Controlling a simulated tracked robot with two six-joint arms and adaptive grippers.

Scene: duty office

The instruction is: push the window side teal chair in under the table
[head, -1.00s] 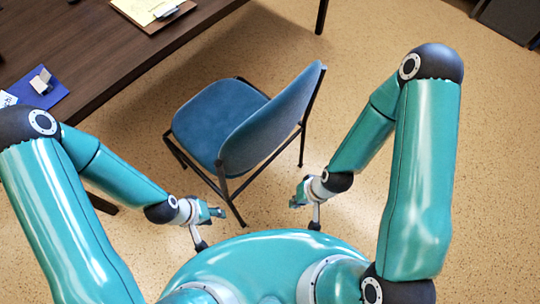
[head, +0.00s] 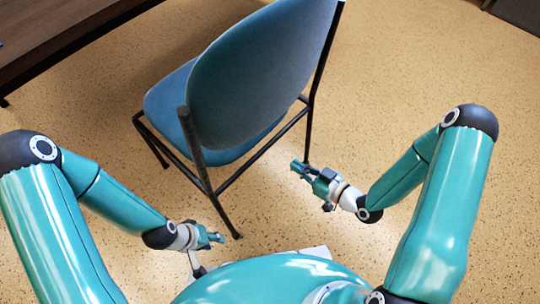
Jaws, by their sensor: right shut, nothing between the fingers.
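The teal-blue chair (head: 256,75) stands upright on the floor right in front of me, its back towards me and its seat facing the table. The top of its backrest is cut off by the frame's upper edge. The dark wood table (head: 60,38) is at the upper left, with floor between it and the seat. My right gripper (head: 297,167) is shut and empty, close to the chair's right rear leg; I cannot tell if they touch. My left gripper (head: 218,238) is low, beside the foot of the left rear leg; its finger opening is too small to read.
Speckled tan floor (head: 420,80) is free to the right of the chair. A dark object (head: 520,14) stands at the top right corner. Floor is also open between the chair and the table edge.

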